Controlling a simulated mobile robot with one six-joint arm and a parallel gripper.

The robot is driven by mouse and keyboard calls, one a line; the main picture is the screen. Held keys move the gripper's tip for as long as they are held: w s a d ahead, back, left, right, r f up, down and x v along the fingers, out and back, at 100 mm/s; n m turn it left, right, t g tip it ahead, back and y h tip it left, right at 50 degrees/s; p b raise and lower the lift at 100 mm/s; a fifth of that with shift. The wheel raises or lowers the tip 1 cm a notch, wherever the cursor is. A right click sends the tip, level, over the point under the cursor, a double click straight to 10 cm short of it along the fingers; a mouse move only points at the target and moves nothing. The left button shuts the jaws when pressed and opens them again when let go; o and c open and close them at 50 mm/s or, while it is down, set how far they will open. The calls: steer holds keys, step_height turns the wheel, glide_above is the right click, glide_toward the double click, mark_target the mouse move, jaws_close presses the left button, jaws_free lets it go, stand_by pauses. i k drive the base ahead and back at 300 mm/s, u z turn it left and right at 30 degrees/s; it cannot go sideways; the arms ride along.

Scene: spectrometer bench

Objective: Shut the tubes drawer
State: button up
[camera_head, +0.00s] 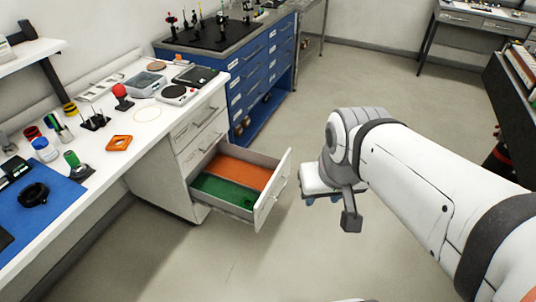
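A white cabinet (148,190) stands under the white bench, with its lowest visible drawer (273,190) pulled well out to the right. I take this to be the tubes drawer, but I see no readable label. Its inside has an orange floor section (245,171) and a green one (215,188), with a small dark item on the green. The drawer's handle is on its outer front face. My gripper (328,199) is in the air to the right of the drawer front, apart from it. Its fingers are partly hidden, and I cannot tell whether they are open.
Two closed drawers (201,128) sit above the open one. A blue tool cabinet (262,75) stands behind it. The floor (235,265) in front is clear.

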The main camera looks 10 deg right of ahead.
mark_target(229, 172)
steer(key=u, duration=0.05)
steer(key=i, duration=0.95)
steer(key=z, duration=0.75)
steer(key=k, duration=1.05)
steer(key=u, duration=0.7)
steer(key=i, duration=1)
steer(key=u, duration=0.05)
